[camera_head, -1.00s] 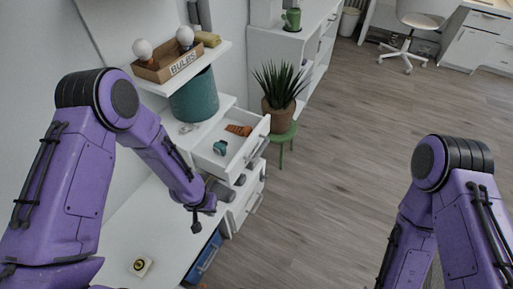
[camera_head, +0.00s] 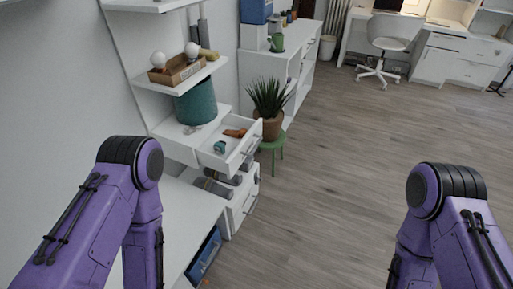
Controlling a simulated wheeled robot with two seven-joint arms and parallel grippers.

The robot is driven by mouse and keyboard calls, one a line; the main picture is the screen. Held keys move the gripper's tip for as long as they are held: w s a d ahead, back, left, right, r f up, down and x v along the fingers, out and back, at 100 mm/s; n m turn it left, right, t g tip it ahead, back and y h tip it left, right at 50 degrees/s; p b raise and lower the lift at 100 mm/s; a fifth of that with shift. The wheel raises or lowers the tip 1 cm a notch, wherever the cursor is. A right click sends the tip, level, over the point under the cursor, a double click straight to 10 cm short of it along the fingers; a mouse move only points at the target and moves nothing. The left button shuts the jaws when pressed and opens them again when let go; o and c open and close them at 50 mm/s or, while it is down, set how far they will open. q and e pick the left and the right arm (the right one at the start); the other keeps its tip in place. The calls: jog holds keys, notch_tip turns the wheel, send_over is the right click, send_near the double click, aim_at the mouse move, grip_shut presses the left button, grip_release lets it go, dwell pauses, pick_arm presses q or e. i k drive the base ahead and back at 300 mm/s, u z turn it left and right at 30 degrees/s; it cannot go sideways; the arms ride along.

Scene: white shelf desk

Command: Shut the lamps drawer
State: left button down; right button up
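An open white drawer (camera_head: 245,147) sticks out from the white shelf unit left of the middle, pulled out to the right. No label on it can be read. A small teal thing (camera_head: 220,147) and an orange-brown thing (camera_head: 235,132) lie inside it. My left arm comes in at the lower left and bends down out of the picture, well short of the drawer. My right arm is at the lower right, far from the drawer. Neither gripper is in view.
A box (camera_head: 178,71) with white bulbs stands on the shelf above the drawer, with a teal bin (camera_head: 196,103) below it. Grey rolls (camera_head: 217,182) lie under the drawer. A potted plant (camera_head: 268,108) on a green stool (camera_head: 274,146) stands close behind it. The floor at right is clear.

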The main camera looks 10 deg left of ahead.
aim_at(236, 150)
jog(key=z, duration=0.5)
jog(key=i, duration=1.25)
jog(key=u, duration=0.6)
